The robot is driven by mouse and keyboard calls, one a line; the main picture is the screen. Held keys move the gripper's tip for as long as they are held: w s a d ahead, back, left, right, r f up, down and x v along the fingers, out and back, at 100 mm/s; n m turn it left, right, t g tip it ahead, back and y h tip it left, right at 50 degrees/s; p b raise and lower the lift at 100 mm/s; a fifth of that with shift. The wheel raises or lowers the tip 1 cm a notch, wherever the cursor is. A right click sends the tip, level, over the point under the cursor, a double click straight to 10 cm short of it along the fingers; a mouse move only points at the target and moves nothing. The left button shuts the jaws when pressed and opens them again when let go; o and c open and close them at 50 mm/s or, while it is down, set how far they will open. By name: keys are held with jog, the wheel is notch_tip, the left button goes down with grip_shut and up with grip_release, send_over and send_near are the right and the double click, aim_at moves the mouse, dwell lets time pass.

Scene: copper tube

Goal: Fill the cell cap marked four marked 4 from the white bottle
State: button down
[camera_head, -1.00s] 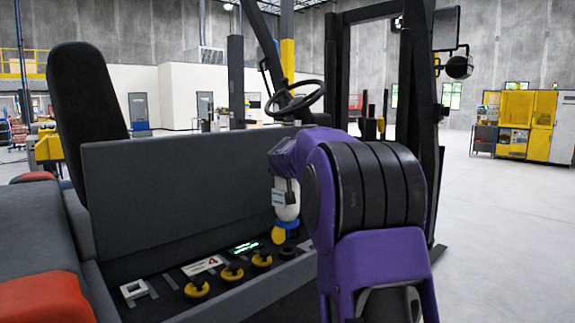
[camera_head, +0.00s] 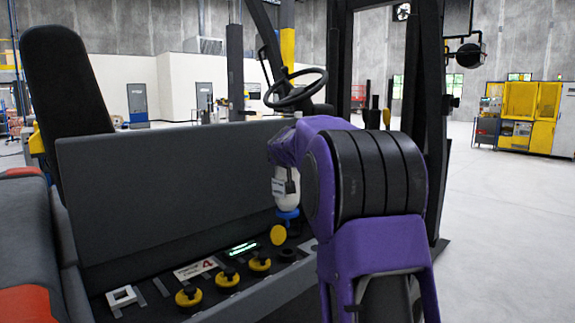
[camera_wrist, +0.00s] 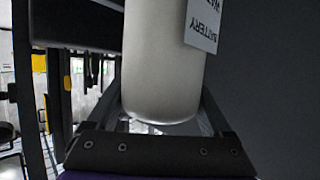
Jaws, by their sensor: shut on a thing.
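The white bottle (camera_head: 285,195) is inverted, with its blue collar (camera_head: 288,214) at the bottom. My gripper (camera_wrist: 158,140) is shut on it; the bottle's pale body (camera_wrist: 163,60) fills the middle of the wrist view. My arm hides the jaws in the head view. Below the collar, a yellow disc (camera_head: 278,235) stands on edge by a dark round opening (camera_head: 285,254) at the row's far end. I cannot tell whether the disc is joined to it.
A tall grey panel (camera_head: 180,190) stands behind the row. A lit green display (camera_head: 243,248) and a white square frame (camera_head: 122,297) are on the tray. The steering wheel (camera_head: 295,90) is above and behind the bottle. Dark mast posts stand to the right.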

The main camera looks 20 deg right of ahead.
jog(key=shift+a+r, duration=0.1)
notch_tip(320, 180, down, 6)
jog(key=b, duration=0.6)
jog(key=shift+f, duration=0.25)
jog(key=shift+f+b, duration=0.1)
jog(key=shift+b, duration=0.2)
jog(key=shift+f, duration=0.7)
dwell(0.4)
jog(key=shift+f, duration=0.85)
jog(key=shift+r, duration=0.1)
dwell(1.9)
